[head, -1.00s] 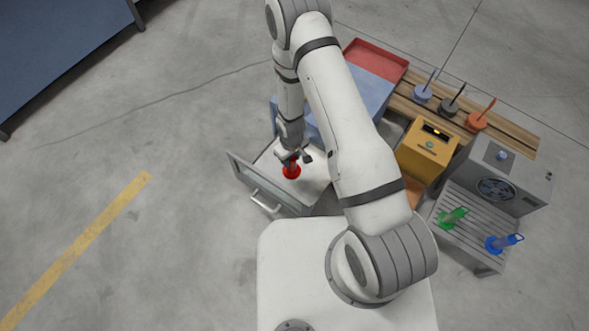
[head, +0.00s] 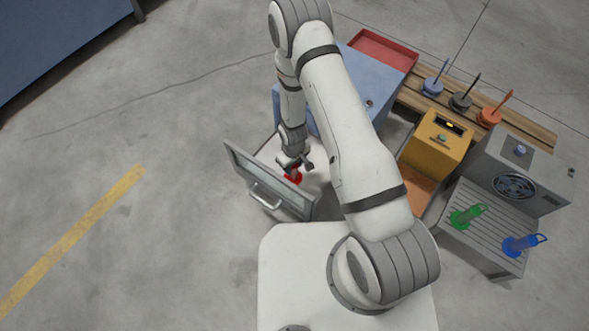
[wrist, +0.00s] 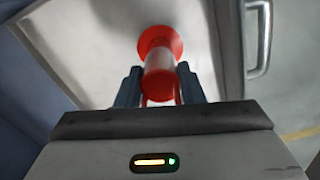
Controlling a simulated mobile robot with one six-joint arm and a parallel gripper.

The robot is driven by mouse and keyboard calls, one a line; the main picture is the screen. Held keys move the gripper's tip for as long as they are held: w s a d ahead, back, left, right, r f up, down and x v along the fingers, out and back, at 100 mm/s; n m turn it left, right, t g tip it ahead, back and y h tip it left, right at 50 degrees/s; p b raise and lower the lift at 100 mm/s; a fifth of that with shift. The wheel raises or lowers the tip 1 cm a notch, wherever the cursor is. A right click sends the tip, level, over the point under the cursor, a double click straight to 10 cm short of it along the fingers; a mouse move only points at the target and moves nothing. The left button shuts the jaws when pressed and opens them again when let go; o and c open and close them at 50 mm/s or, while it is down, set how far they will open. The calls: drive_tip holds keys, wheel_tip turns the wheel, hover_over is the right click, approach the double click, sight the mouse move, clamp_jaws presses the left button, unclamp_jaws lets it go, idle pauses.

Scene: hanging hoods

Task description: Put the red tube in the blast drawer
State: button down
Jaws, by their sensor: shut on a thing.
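The red tube (head: 293,178) has a red flared base and a paler middle; it also shows in the wrist view (wrist: 160,62). My gripper (head: 296,164) is shut on it, one dark finger on each side in the wrist view. The flared base points down at the drawer's pale floor (wrist: 110,30). I cannot tell whether it touches. The drawer extends from a blue cabinet (head: 368,85), partly hidden by my arm.
To the right are a yellow box (head: 436,140), a grey machine with a fan (head: 520,165) and a slatted stand holding a green tube (head: 466,216) and a blue tube (head: 522,244). Open floor lies left.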

drive_tip(key=shift+f, duration=0.4)
drive_tip(key=shift+f, duration=0.15)
drive_tip(key=c, duration=0.9)
unclamp_jaws()
drive_tip(key=shift+c, duration=0.2)
